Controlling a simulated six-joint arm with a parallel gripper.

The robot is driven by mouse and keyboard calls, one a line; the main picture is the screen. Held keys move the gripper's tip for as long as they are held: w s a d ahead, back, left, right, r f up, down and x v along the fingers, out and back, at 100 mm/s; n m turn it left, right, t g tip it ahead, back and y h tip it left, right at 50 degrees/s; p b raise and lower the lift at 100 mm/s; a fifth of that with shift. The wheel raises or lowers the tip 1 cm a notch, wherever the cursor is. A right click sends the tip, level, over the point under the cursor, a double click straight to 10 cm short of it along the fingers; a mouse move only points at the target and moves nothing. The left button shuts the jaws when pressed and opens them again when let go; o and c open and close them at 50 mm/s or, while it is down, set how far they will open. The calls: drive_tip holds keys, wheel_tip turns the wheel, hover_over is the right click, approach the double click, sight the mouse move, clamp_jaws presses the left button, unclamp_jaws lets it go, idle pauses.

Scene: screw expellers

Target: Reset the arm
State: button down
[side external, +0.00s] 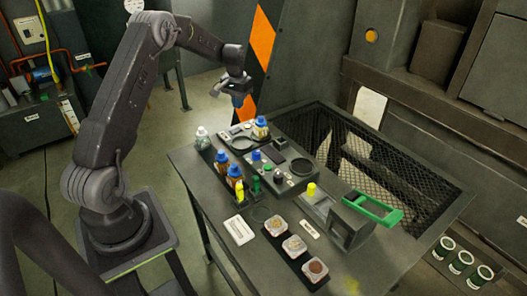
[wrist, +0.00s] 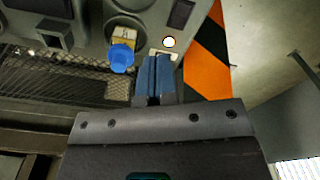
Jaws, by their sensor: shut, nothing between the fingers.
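My gripper (side external: 238,90) is in the air at the upper middle of the side view, over the far left end of the table (side external: 205,180). It is apart from everything on the table. In the wrist view my gripper (wrist: 158,60) has its two blue-grey fingers side by side, shut with nothing between them. A bottle with a blue cap (wrist: 121,58) shows just left of the fingers in the wrist view. In the side view a blue-capped bottle (side external: 261,128) stands at the back of the table.
Blue-capped bottles (side external: 222,163) stand in a rack at the table's left. Three sample dishes (side external: 295,246) lie in a dark tray near the front. A device with a green handle (side external: 372,210) stands at right. A post with orange stripes (side external: 262,38) rises close behind my gripper.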

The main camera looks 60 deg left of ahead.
drive_tip(key=s+d+r+m+t, duration=0.1)
drive_tip(key=s+d+r, duration=0.3)
drive_tip(key=d+r, duration=0.6)
drive_tip(key=s+d+r+m+t, duration=0.15)
drive_tip(key=s+d+r, duration=0.25)
drive_tip(key=d+r, duration=0.6)
drive_tip(key=s+d+m+t, duration=0.2)
drive_tip(key=s+d+m, duration=0.1)
drive_tip(key=s+d, duration=1)
drive_tip(key=s, duration=0.5)
drive_tip(key=shift+d+f+t, duration=0.15)
drive_tip(key=shift+d+t, duration=0.2)
drive_tip(key=shift+d, duration=0.05)
